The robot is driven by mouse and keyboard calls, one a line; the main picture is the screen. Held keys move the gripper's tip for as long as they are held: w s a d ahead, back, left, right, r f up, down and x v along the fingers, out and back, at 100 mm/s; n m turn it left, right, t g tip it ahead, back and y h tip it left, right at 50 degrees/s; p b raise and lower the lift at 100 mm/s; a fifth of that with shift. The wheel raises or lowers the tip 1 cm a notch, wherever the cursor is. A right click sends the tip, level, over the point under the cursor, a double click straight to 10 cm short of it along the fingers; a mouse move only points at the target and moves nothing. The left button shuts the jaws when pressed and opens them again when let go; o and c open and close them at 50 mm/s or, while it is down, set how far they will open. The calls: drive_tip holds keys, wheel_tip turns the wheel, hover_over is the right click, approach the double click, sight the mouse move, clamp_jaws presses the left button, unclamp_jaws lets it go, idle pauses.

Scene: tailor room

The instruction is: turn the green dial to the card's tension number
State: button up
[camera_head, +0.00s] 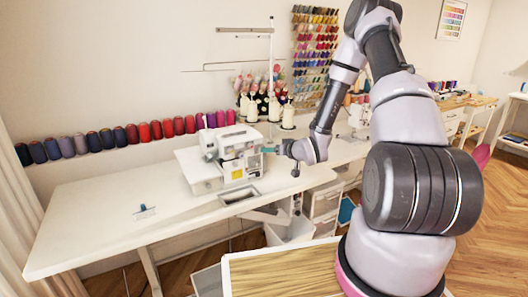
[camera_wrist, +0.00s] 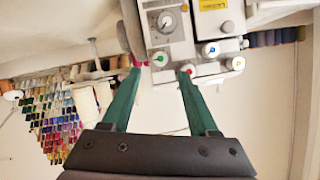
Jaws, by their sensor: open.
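The white sewing machine (camera_head: 205,178) stands on the long white table. The wrist view shows its face (camera_wrist: 170,35) with several small coloured dials. The green dial (camera_wrist: 160,58) appears between the tips of my green fingers; I see no contact. A red dial (camera_wrist: 187,70), a blue dial (camera_wrist: 211,50) and a yellow dial (camera_wrist: 238,63) are to its right. My gripper (camera_wrist: 161,72) is open and empty; in the head view my gripper (camera_head: 270,149) is at the machine's right side. A small card (camera_head: 145,211) stands on the table at left; its number is too small to read.
Thread cones (camera_head: 288,115) stand behind the machine, and a row of spools (camera_head: 130,134) lines the wall. A shallow grey tray (camera_head: 239,195) is at the table's front edge. The table (camera_head: 95,215) is mostly clear at left.

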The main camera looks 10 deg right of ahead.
drive_tip(key=x, duration=0.6)
clamp_jaws()
